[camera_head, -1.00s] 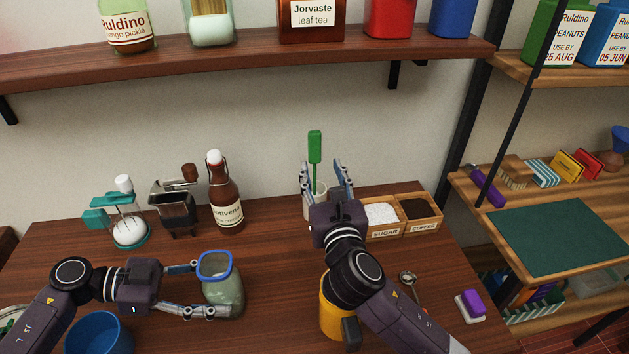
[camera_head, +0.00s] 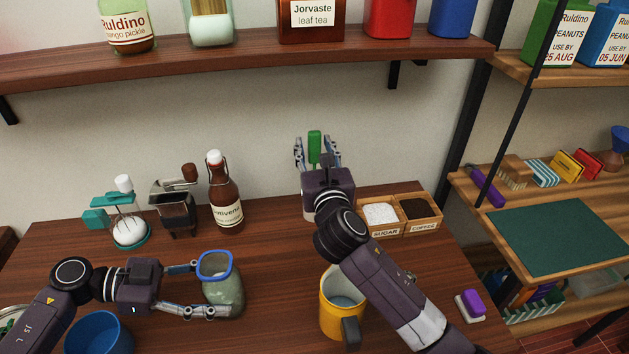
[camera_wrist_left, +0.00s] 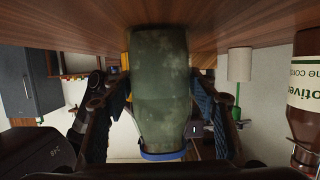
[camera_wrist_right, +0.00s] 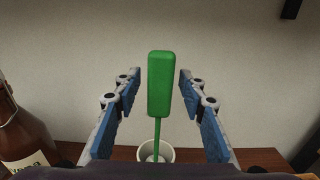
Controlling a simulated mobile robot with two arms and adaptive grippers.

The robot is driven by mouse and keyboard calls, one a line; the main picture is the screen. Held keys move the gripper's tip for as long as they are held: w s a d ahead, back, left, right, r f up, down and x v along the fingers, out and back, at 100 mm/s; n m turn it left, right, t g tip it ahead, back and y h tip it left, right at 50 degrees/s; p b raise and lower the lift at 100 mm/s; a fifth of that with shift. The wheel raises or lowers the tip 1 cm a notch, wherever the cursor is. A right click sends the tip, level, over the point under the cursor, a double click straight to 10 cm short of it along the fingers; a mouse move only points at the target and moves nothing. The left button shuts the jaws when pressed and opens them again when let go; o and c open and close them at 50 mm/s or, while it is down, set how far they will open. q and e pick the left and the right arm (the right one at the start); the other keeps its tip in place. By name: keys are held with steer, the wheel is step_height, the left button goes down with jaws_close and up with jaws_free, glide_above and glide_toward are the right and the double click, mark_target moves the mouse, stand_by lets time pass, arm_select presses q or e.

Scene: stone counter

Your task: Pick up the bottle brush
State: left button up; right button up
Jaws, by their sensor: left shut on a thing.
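The bottle brush, seen by its green handle (camera_head: 314,146), stands upright in a white holder (camera_wrist_right: 166,152) at the back of the counter. My right gripper (camera_head: 317,150) is open around the handle, one finger on each side. In the right wrist view the handle (camera_wrist_right: 159,84) stands between the two fingers with gaps on both sides. The brush's lower end is hidden in the holder. My left gripper (camera_head: 190,288) is shut on a greenish glass jar with a blue rim (camera_head: 222,285). The jar also fills the middle of the left wrist view (camera_wrist_left: 159,90).
A brown bottle (camera_head: 225,195) stands left of the brush. Sugar and coffee boxes (camera_head: 400,214) sit to its right. A yellow mug (camera_head: 341,305) stands below my right arm. A blue bowl (camera_head: 98,333) is at front left. A wooden shelf (camera_head: 240,58) hangs above.

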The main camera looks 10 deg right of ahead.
jaws_close()
steer(key=shift+r, duration=1.35)
step_height(320, 180, up, 10)
steer(key=shift+f, duration=0.1)
steer(key=s+a, duration=0.4)
steer(key=a, duration=0.3)
steer(key=s+a, duration=0.4)
steer(key=a, duration=0.4)
steer(key=shift+s+a+f, duration=0.25)
steer(key=shift+s+a, duration=0.05)
steer(key=shift+s, duration=0.1)
